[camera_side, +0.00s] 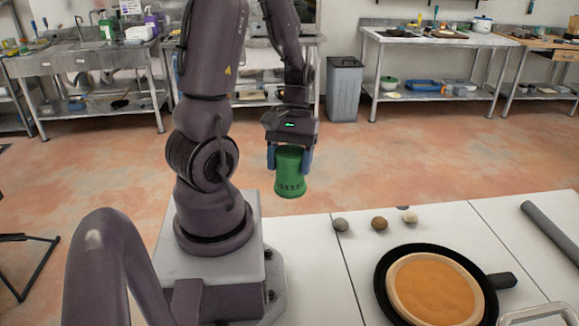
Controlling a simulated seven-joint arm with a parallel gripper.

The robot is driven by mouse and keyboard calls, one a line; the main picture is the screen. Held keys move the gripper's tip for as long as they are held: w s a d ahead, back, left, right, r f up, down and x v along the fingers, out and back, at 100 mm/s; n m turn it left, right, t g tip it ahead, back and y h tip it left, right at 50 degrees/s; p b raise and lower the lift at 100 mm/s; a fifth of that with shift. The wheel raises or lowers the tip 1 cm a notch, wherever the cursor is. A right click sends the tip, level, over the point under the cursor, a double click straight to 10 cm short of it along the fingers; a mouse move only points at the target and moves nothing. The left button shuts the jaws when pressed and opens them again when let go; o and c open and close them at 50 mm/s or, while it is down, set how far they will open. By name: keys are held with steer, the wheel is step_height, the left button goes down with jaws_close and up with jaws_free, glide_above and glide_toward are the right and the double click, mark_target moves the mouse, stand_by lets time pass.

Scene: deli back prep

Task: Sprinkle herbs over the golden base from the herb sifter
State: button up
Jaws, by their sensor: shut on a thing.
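The herb sifter (290,174) is a green, can-shaped shaker with a row of small dark marks near its lower end. My gripper (290,160) is shut on its upper part, with a blue finger on each side, and holds it raised and roughly upright beyond the table's far edge in the picture. The golden base (436,288) is a flat orange-gold round with a paler rim. It lies in a black pan (384,284) at the lower right, well to the right of and below the sifter. No herbs are visible on it.
Three small roundish things, a grey one (340,225), a brown one (379,223) and a pale one (410,216), lie on the white table (300,240) behind the pan. A grey cylinder (550,238) lies at the right. The pan's handle (502,281) points right.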

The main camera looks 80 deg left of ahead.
steer(key=shift+w+d, duration=0.2)
steer(key=shift+d, duration=0.05)
steer(key=w+d+r+m+g+y, duration=0.1)
steer(key=w+d+m, duration=0.5)
steer(key=w+d, duration=1.5)
steer(key=shift+w+g, duration=0.5)
steer(key=shift+w, duration=0.35)
step_height(320, 180, down, 8)
